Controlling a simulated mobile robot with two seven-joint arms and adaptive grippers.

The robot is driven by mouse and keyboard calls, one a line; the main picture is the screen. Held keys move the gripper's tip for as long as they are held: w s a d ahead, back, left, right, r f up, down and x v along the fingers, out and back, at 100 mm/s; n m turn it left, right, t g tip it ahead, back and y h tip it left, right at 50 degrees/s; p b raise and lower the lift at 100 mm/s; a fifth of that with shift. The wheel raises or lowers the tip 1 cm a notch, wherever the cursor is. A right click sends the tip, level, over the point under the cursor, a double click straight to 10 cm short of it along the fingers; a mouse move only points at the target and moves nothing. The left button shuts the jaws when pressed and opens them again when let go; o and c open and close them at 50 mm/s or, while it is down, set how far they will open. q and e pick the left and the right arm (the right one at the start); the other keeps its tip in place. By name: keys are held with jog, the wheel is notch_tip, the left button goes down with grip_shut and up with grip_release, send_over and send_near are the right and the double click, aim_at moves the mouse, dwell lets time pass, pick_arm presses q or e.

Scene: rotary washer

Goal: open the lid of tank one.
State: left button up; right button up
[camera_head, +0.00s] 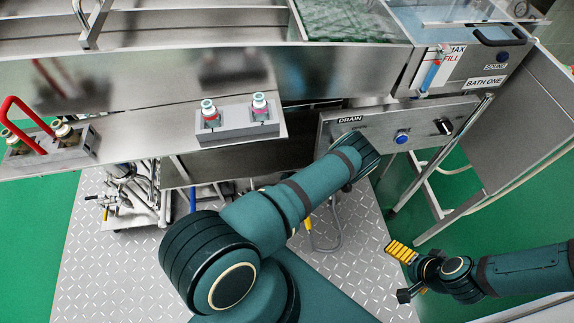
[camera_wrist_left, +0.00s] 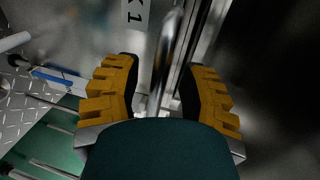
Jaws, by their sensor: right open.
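A bent metal bar handle (camera_wrist_left: 173,45) stands in the left wrist view beside a white label (camera_wrist_left: 133,14) on which "K 1" can be read. My left gripper (camera_wrist_left: 164,85) is open, with its yellow fingers on either side of the handle and gaps showing on both sides. In the head view my left arm reaches up to the drain panel, and its gripper is hidden there. I cannot make out the whole lid of tank one in either view.
The drain panel (camera_head: 380,136) has a blue button and a black knob. Bath one (camera_head: 490,70) stands at the upper right. A ledge with two valve knobs (camera_head: 237,122) and a red handle (camera_head: 22,115) are at the left. Metal frame legs (camera_head: 440,210) stand near my right gripper.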

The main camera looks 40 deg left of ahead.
pick_arm(q)
jog(key=v, duration=1.2)
jog(key=shift+s, duration=0.2)
